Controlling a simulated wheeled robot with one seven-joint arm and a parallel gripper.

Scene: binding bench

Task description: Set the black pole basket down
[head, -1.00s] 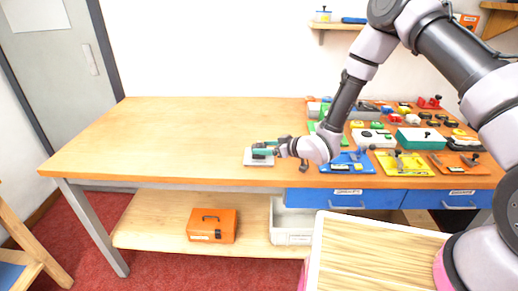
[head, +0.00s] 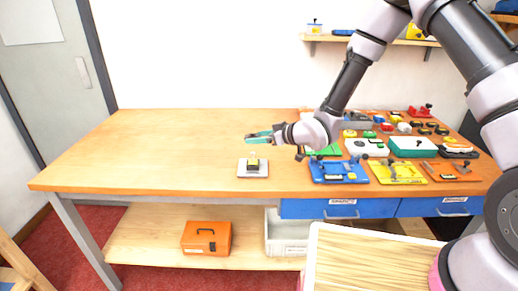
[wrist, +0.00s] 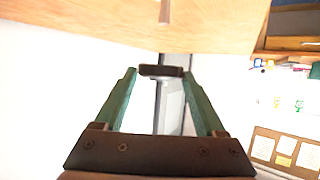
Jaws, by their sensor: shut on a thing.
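My gripper (head: 262,137) has green fingers and is above the front middle of the bench, higher than the white tray. In the wrist view its fingers (wrist: 162,74) are shut on a small dark piece, which I take for the black pole basket (wrist: 162,70). Only one dark side of it shows, held across the fingertips. In the head view I cannot make it out clearly against the fingers. The white tray (head: 245,174) lies on the bench below my gripper, with a black and yellow item (head: 253,165) on it.
Several coloured boards, boxes and small parts crowd the right side of the bench (head: 130,150), including a blue board (head: 325,177) and a yellow board (head: 385,178). The left half is clear. An orange toolbox (head: 206,238) and grey bin (head: 284,240) stand on the lower shelf.

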